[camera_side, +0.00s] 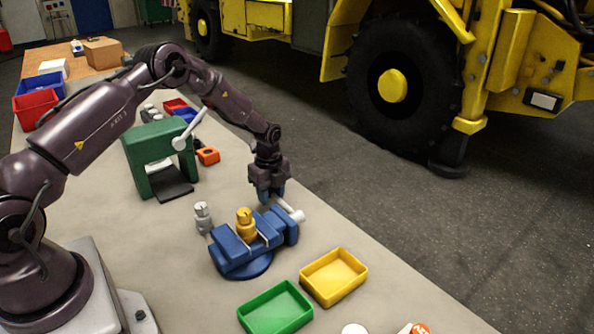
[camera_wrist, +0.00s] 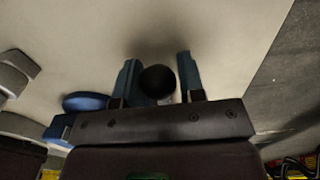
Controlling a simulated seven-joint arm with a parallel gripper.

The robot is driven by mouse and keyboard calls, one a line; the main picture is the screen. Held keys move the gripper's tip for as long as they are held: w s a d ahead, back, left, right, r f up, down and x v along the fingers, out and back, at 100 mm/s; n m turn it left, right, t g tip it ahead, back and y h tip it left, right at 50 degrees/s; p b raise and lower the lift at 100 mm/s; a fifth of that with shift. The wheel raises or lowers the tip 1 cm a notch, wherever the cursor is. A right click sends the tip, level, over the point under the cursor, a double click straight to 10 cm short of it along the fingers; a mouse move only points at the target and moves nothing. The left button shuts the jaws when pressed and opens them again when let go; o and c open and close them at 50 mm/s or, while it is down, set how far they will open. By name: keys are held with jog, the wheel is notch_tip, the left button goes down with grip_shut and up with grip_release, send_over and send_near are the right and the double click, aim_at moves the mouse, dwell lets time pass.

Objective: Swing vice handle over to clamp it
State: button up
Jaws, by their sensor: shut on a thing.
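The blue vice (camera_side: 235,254) stands on the bench on a round base. A yellow fitting (camera_side: 245,226) stands upright between its jaws. The pale vice handle (camera_side: 288,209) sticks out at the vice's far right end, with a rounded knob at its near end. My gripper (camera_side: 271,196) points down over the far end of the handle and is shut on it. In the wrist view, my gripper's blue fingers (camera_wrist: 157,62) stand on either side of a dark round handle end (camera_wrist: 158,82). The fingers hide part of the handle in the side view.
A grey fitting (camera_side: 203,218) stands left of the vice. A yellow tray (camera_side: 334,300) and a green tray (camera_side: 275,330) lie in front. A green press (camera_side: 138,158) with a lever stands behind left. The bench's right edge runs close past the vice.

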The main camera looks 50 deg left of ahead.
jog(key=o, duration=0.4)
jog(key=shift+w+r, duration=0.1)
jog(key=shift+w, duration=0.15)
jog(key=shift+s, duration=0.15)
jog(key=shift+s+a+r, duration=0.15)
jog(key=shift+s+r, duration=0.05)
jog(key=shift+s, duration=0.05)
jog(key=shift+c, duration=0.4)
jog(key=c, duration=0.4)
jog(key=shift+o, duration=0.2)
jog(key=shift+s, duration=0.1)
jog(key=shift+f, duration=0.25)
